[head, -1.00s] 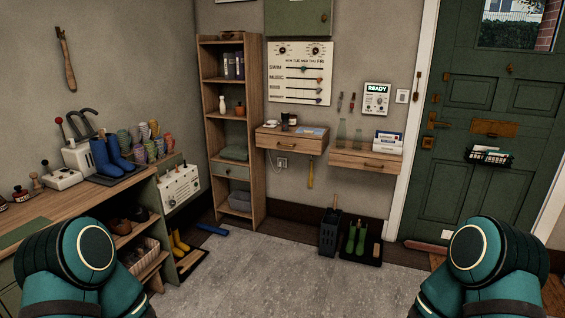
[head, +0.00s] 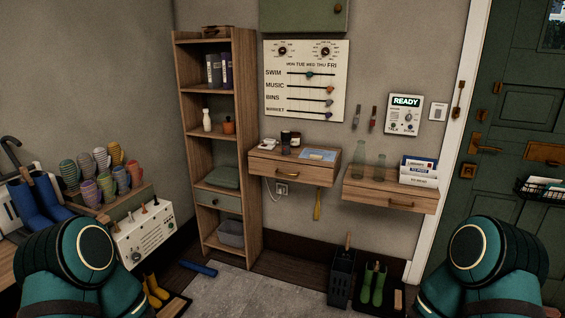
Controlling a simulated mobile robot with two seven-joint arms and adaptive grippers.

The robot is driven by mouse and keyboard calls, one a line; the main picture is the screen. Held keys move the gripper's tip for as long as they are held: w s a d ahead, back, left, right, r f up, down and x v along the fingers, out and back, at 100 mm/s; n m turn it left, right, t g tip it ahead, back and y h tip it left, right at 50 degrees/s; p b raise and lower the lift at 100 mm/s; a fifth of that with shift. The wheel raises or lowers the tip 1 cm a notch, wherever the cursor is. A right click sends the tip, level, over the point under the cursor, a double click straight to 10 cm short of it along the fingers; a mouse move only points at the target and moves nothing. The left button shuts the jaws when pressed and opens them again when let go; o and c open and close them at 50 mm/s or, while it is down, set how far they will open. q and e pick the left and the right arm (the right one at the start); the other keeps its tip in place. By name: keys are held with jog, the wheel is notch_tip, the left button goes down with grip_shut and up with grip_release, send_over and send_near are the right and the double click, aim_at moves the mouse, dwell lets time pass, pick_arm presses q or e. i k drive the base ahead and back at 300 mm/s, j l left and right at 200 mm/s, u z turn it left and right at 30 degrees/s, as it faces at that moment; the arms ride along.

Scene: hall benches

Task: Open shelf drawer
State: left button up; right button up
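A tall narrow wooden shelf unit (head: 247,140) stands against the back wall, left of centre. Its small grey-green drawer (head: 218,200) with a round dark knob sits low in the unit and looks shut. A folded green cloth (head: 222,177) lies on the board above it and a grey bin (head: 231,233) stands below. Two wooden wall shelves with drawers, the left one (head: 291,173) and the right one (head: 389,198), hang to its right; both drawer fronts look shut. My two teal arms show only in the bottom corners. Neither gripper is in view.
A grey rug (head: 250,290) covers the floor ahead. A blue object (head: 199,268) lies near the shelf unit's foot. A dark umbrella stand (head: 342,277) and green boots (head: 373,285) stand below the wall shelves. A white control box (head: 147,235) and yellow boots (head: 155,291) are at left.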

aim_at(313, 175)
jog(key=i, duration=1.45)
jog(key=i+j+z, duration=0.1)
jog(key=i, duration=1.3)
